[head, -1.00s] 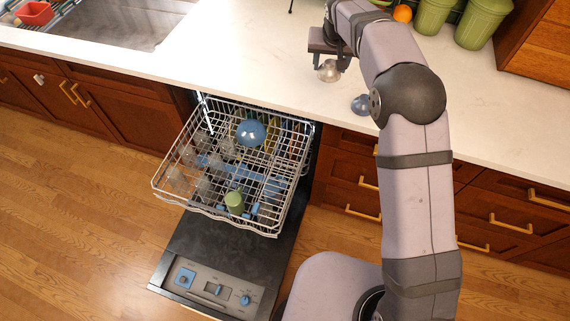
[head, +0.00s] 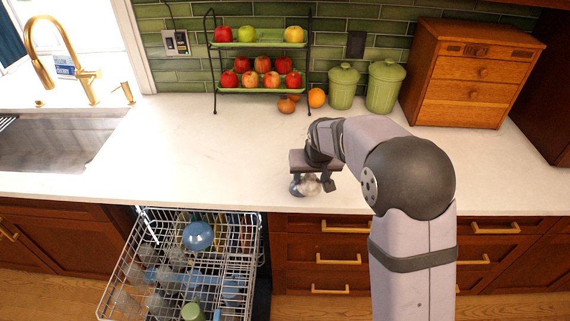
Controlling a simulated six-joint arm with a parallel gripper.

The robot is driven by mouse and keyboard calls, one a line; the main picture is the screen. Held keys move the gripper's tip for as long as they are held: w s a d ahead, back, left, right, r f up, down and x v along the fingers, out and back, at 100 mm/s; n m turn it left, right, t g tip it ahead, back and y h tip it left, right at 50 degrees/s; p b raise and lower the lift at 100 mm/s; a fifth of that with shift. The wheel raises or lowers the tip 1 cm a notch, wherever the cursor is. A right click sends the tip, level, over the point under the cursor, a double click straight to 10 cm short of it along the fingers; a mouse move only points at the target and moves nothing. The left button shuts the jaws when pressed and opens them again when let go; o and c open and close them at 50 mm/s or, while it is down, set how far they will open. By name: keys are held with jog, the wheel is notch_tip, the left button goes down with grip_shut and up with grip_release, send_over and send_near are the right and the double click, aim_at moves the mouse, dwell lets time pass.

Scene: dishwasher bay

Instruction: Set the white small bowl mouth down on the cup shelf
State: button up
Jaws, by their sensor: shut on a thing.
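My gripper (head: 315,180) is over the counter near its front edge, pointing down. It is shut on the white small bowl (head: 312,187), which is small and partly hidden by the fingers. The bowl's tilt is hard to tell. A blue-grey round piece (head: 296,188) shows just left of the white bowl, on or close above the counter; whether the two touch is unclear. The pulled-out dishwasher rack (head: 250,240) is at the lower left. I cannot pick out a separate cup shelf in it with certainty.
The rack holds a blue bowl (head: 198,236), a green cup (head: 192,312) and several clear glasses on its left side. A fruit stand (head: 260,90), green canisters (head: 385,86) and a wooden drawer box (head: 470,75) stand at the back. The counter's left middle is clear.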

jog(key=s+d+f+b, duration=0.4)
jog(key=s+f, duration=0.4)
jog(key=s, duration=0.3)
jog(key=a+f+n+y+b, duration=0.1)
jog(key=a+f+b, duration=0.4)
jog(key=a, duration=0.8)
jog(key=w+a+f+n+y+b, duration=0.1)
jog(key=a+f+n+b, duration=0.3)
jog(key=a+b, duration=0.4)
jog(key=shift+a+f+n+g, duration=0.35)
jog(key=shift+a+f, duration=0.35)
jog(key=shift+a, duration=2.6)
jog(key=shift+w+f, duration=0.1)
jog(key=shift+f, duration=0.05)
notch_tip(320, 180, down, 9)
jog(key=b, duration=0.8)
jog(key=shift+f, duration=0.15)
jog(key=shift+f+b, duration=1.6)
jog(key=shift+f, duration=1)
jog(key=shift+f+b, duration=0.35)
jog(key=shift+f, duration=0.35)
